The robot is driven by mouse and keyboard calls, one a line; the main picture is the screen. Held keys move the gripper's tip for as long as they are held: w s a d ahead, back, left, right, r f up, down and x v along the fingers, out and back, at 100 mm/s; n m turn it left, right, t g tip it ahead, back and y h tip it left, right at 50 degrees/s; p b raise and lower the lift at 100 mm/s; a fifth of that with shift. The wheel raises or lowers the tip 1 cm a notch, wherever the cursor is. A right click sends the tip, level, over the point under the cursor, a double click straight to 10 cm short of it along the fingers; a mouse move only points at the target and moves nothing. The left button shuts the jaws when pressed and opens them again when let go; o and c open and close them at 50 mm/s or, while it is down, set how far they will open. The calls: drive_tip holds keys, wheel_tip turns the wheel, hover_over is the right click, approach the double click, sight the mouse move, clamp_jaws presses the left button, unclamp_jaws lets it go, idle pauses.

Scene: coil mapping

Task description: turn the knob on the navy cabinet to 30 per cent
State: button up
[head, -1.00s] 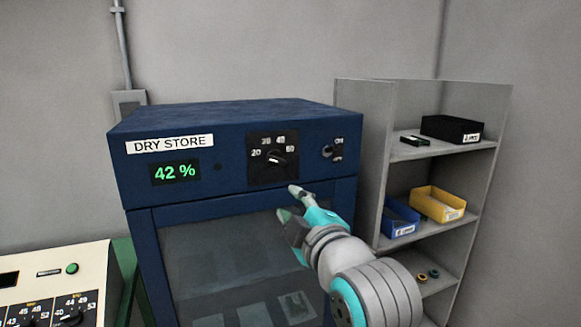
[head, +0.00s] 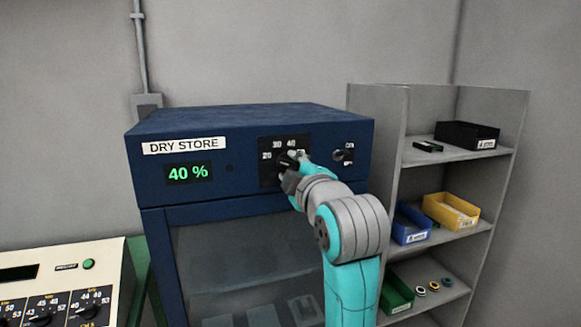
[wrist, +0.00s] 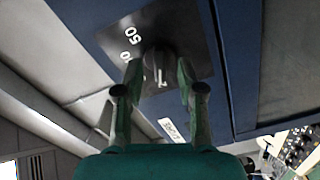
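The navy cabinet (head: 225,123) is labelled DRY STORE, and its green display (head: 188,173) reads 40 %. Its black knob (head: 287,162) sits on a dark dial plate (head: 267,176) with 20, 30 and 40 legible; my gripper partly covers it. In the wrist view the knob (wrist: 158,68) shows a white pointer mark, with 50 printed nearby. My gripper (head: 292,165) is at the dial. In the wrist view its two fingers (wrist: 160,76) stand apart on either side of the knob, with a small gap visible; contact is not clear.
A small switch (head: 343,156) is just right of the dial. A grey shelf (head: 377,150) stands close on the right, with blue (head: 412,238) and yellow (head: 452,222) bins. A cream control panel (head: 62,270) with knobs is at lower left.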

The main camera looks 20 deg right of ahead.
drive_tip(key=shift+w, duration=0.8)
clamp_jaws()
drive_tip(key=shift+m, duration=0.3)
drive_tip(key=m, duration=0.4)
drive_tip(key=shift+m, duration=2.1)
